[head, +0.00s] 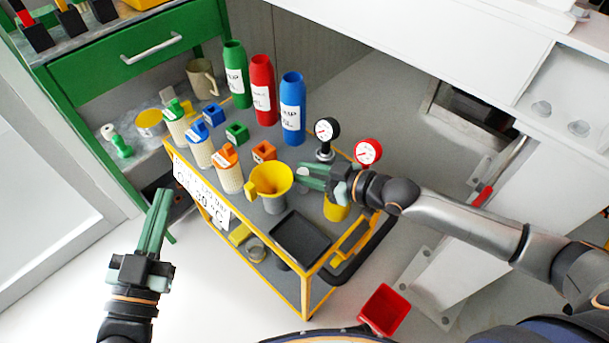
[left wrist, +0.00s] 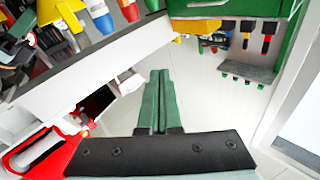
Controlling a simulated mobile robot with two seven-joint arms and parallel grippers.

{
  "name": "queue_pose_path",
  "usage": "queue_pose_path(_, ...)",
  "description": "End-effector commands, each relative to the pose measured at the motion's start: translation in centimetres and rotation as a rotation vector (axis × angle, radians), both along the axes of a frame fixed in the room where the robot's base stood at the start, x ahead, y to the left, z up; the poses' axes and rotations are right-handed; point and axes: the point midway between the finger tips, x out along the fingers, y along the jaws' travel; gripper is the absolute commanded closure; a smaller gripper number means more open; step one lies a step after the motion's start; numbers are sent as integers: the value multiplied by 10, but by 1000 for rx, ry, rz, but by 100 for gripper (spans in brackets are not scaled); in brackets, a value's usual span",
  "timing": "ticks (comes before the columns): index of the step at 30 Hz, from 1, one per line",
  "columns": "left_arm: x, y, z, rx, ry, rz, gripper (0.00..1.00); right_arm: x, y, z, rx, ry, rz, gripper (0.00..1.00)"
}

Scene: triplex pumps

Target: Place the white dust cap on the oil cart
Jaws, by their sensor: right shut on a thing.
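The oil cart (head: 309,286) is a yellow-framed trolley with a grey top, in the middle of the head view. My right gripper (head: 312,176) is over the cart's right part, beside the yellow funnel (head: 271,184) and close to the black gauge (head: 327,132). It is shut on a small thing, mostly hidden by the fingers. I cannot make out whether this is the white dust cap, and I cannot identify the cap elsewhere. My left gripper (head: 160,210) is shut and empty, left of the cart above the floor. Its fingers (left wrist: 159,100) meet in the left wrist view.
Green, red and blue bottles (head: 292,108) stand at the cart's back, with several small jugs (head: 228,168) along its left side. A red gauge (head: 368,152) is at the right edge. A black tray (head: 300,240) is at the front. A red bin (head: 384,310) is on the floor.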

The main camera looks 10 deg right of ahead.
Motion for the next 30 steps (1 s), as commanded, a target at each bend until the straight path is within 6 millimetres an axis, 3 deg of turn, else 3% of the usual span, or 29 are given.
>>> queue_pose_path(5,-2,-1,17,0,-72,-10,100,-1,-1,-7,-1,2,0,100)
queue_pose_path(19,-4,-2,23,-1,-98,-13,100,-1,-1,-9,0,1,0,100)
queue_pose_path(20,-4,-2,24,-2,-101,-14,100,-1,-1,-9,-1,2,0,66)
queue_pose_path(27,-4,-2,24,-2,-101,-14,100,-1,-1,-9,-1,2,0,39)
queue_pose_path(30,-4,-2,24,-2,-101,-14,100,-1,-1,-9,-1,2,0,39)
